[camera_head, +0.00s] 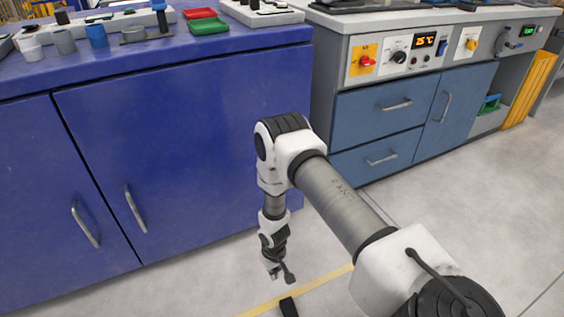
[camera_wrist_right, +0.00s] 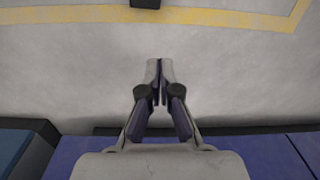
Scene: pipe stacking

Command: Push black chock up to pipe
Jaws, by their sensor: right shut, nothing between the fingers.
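A black chock (camera_head: 289,307) lies on the floor at the bottom edge of the head view, at the yellow line. Its near part shows as a black block (camera_wrist_right: 145,4) at the top edge of the right wrist view, on the yellow line. My right gripper (camera_head: 277,273) hangs low beside the blue cabinet, apart from the chock. In the wrist view its fingers (camera_wrist_right: 159,64) are together with nothing between them, and bare floor lies between them and the chock. No pipe is visible in either view. My left gripper is not in view.
A yellow floor line (camera_head: 325,279) crosses the floor and also shows in the wrist view (camera_wrist_right: 215,18). A blue cabinet (camera_head: 180,150) stands at left, and a blue-grey drawer unit (camera_head: 400,125) at right. The grey floor around the gripper is clear.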

